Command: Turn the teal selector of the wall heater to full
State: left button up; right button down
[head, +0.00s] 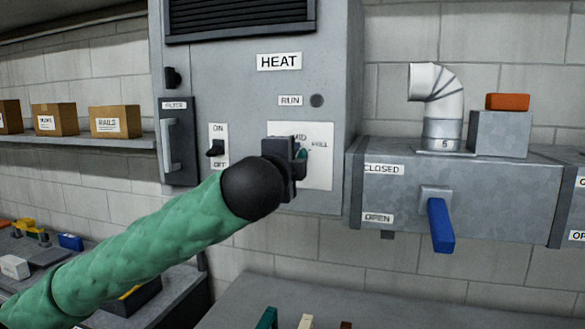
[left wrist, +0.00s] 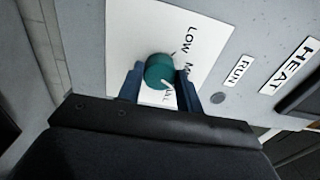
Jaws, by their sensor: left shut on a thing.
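The wall heater (head: 255,45) is a grey cabinet marked HEAT, with a white dial plate (head: 318,175) on its front. The teal selector (head: 302,154) is mostly hidden behind my left gripper (head: 296,163) in the head view. In the left wrist view the selector (left wrist: 160,72) is a round teal knob between the two fingers of my left gripper (left wrist: 160,88), which is shut on it. LOW and part of MID also show. My right gripper is not in view.
An ON/OFF switch (head: 215,148) and a handled filter panel (head: 177,140) are left of the dial. The RUN lamp (head: 316,100) above it looks grey. A duct with a blue lever (head: 440,225) is to the right. A bench (head: 380,300) lies below.

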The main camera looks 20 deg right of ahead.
pick_arm(q)
jog(key=shift+f+m+b, duration=0.1)
jog(key=shift+m+b, duration=1.15)
jog(key=shift+m, duration=2.35)
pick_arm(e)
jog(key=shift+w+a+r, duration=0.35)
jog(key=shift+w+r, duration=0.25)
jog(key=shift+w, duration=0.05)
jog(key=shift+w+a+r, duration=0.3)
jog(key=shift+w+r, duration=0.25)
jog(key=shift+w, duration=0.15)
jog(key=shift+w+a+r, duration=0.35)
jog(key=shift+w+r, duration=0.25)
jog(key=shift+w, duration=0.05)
pick_arm(q)
jog(key=o, duration=1)
jog(key=shift+s, duration=0.1)
